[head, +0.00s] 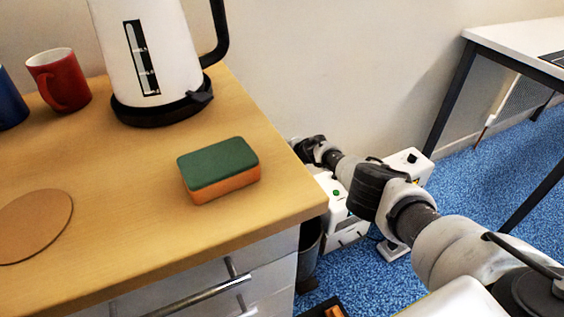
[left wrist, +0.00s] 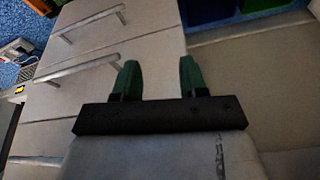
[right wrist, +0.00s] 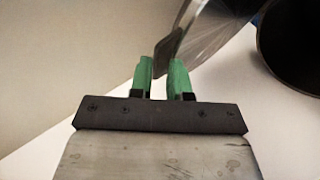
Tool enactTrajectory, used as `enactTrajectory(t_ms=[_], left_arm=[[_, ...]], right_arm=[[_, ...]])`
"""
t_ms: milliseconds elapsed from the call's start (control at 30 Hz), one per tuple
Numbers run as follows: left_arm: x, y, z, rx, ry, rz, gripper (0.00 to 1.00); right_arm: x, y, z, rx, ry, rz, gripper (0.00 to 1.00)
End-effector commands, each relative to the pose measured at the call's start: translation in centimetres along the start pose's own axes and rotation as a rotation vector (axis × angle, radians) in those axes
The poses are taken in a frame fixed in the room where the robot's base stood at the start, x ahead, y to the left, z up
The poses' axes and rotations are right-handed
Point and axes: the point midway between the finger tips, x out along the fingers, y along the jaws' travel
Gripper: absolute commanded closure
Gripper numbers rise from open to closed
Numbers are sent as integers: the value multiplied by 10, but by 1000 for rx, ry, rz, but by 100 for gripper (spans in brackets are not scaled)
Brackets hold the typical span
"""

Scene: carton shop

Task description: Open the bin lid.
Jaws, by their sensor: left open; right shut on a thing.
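The bin shows in the right wrist view as a dark round opening (right wrist: 292,45) at the upper right. Its grey, shiny lid (right wrist: 208,32) stands tilted beside the opening. My right gripper (right wrist: 162,70) is shut on the lid's edge, with the green fingertips on either side of it. In the head view a dark upright cylinder, apparently the bin (head: 307,262), stands against the counter's right end, mostly hidden by the counter and my right arm. My left gripper (left wrist: 156,80) is open and empty in front of the drawer fronts; it is outside the head view.
The wooden counter (head: 120,215) holds a kettle (head: 155,50), a red mug (head: 60,80), a blue mug (head: 8,105), a sponge (head: 218,170) and a round brown mat (head: 35,225). Drawers with bar handles (head: 195,292) are below. A desk (head: 520,40) stands at the right.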

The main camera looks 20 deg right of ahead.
Motion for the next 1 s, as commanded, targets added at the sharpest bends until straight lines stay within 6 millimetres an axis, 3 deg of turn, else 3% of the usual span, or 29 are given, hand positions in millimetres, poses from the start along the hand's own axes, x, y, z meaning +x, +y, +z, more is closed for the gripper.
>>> enactTrajectory(t_ms=[433, 467, 567, 1000], left_arm=[[-4, 0, 0, 0, 3, -1, 57], [-4, 0, 0, 0, 3, -1, 57], [-4, 0, 0, 0, 3, -1, 57], [6, 0, -2, 0, -8, 1, 57]], right_arm=[[0, 2, 0, 0, -1, 2, 100], [0, 2, 0, 1, -1, 2, 82], [0, 2, 0, 1, -1, 2, 69], [-6, 3, 0, 1, -1, 0, 69]])
